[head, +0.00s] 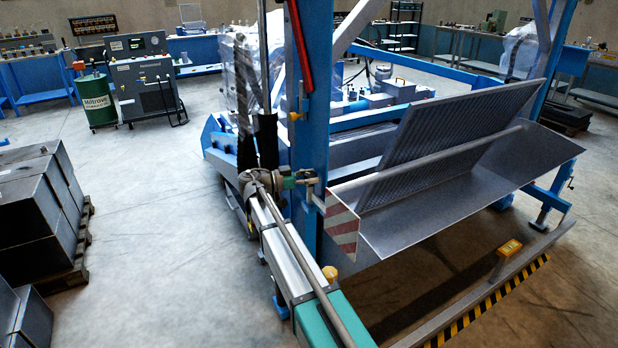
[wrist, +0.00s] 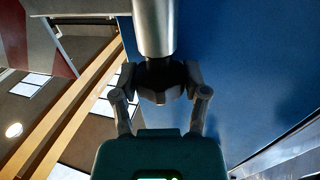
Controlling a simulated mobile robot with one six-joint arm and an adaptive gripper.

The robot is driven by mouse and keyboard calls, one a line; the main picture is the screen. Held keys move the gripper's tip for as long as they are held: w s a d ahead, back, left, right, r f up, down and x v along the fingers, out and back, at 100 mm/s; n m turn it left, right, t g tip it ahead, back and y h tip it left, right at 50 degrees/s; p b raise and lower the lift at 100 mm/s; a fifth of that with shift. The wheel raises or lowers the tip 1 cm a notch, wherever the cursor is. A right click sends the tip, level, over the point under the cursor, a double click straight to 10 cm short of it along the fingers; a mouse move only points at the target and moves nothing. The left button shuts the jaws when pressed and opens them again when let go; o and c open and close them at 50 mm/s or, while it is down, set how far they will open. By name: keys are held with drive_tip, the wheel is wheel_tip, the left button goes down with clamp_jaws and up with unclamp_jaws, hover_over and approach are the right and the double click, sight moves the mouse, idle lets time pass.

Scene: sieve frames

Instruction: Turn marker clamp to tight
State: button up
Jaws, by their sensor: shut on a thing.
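My gripper (head: 307,182) reaches the blue post beside the striped marker plate (head: 341,224) in the head view. In the wrist view my gripper (wrist: 162,90) has its two grey fingers closed on either side of a dark knob (wrist: 160,68), which I take as the marker clamp. The knob sits at the end of a silver cylinder (wrist: 153,25). In the head view the clamp is too small and too covered by my gripper to make out. Its turn angle cannot be read. Part of the red and white plate shows at the upper left of the wrist view (wrist: 48,38).
The blue post (head: 312,120) stands right at my gripper. A slanted perforated sheet (head: 450,140) over a grey tray (head: 535,158) lies to the right. A low rail with yellow-black stripes (head: 490,300) crosses the floor. Dark boxes (head: 35,210) stand at left; floor between is open.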

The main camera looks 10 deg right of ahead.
drive_tip(key=shift+s, duration=0.1)
drive_tip(key=o, duration=1.1)
drive_tip(key=shift+d, duration=0.1)
drive_tip(key=shift+o, duration=0.2)
drive_tip(key=shift+a, duration=0.65)
drive_tip(key=a, duration=1)
drive_tip(key=shift+s+a, duration=0.35)
